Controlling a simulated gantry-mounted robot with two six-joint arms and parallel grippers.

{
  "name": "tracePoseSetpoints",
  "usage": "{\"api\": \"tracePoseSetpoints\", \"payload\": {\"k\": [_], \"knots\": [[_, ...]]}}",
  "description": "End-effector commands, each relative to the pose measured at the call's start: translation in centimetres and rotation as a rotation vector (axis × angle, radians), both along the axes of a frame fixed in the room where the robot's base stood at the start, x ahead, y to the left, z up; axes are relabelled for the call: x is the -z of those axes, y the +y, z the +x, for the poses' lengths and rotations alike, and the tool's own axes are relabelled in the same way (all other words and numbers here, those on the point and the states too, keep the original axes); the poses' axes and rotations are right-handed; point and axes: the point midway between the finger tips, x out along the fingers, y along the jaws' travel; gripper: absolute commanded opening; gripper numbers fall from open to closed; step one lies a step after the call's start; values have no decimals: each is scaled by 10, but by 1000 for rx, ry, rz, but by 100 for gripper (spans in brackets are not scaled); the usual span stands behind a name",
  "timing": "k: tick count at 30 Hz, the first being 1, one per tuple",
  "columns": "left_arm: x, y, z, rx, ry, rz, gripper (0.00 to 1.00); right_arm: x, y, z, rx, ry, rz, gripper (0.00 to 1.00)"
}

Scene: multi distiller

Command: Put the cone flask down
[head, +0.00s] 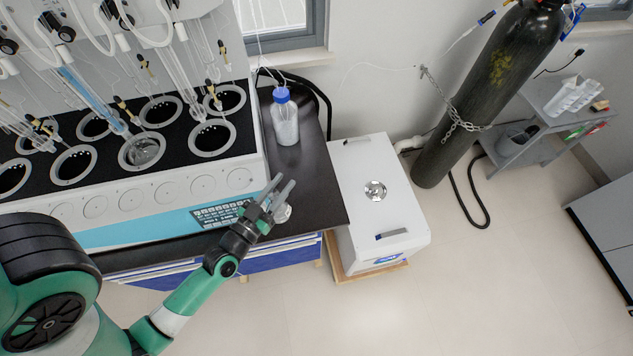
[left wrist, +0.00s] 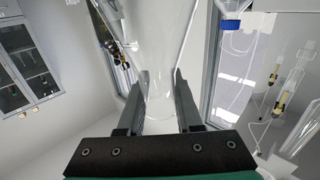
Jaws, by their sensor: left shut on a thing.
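The cone flask (head: 283,213) is small, clear glass at my left gripper in the head view, by the front right part of the black bench top. My left gripper (head: 285,182) is shut on it. In the left wrist view, clear glass of the flask (left wrist: 160,50) stands between the two fingers of the left gripper (left wrist: 158,98). Most of the flask is hard to make out, and I cannot tell whether its base touches the bench. My right gripper is not in view.
The multi distiller (head: 150,195) fills the left of the bench. A blue-capped bottle (head: 285,120) stands at the back. Bare black bench top (head: 315,185) lies to the right of the gripper. A white box (head: 380,205) and a chained gas cylinder (head: 480,95) stand beyond.

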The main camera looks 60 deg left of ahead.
Motion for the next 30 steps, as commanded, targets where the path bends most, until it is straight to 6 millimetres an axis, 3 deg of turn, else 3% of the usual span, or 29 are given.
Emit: {"api": "tracePoseSetpoints", "payload": {"k": [10, 12, 15, 25, 30], "knots": [[38, 37, 75, 0, -6, 2, 0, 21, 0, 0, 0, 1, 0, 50], [60, 42, 85, 1, -3, 2, 0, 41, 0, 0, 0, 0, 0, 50], [77, 49, 99, 1, -4, 1, 0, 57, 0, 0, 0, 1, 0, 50], [88, 55, 112, 1, -2, 0, 0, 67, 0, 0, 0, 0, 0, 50], [115, 58, 118, 1, -1, 0, 0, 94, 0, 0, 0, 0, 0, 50]]}}
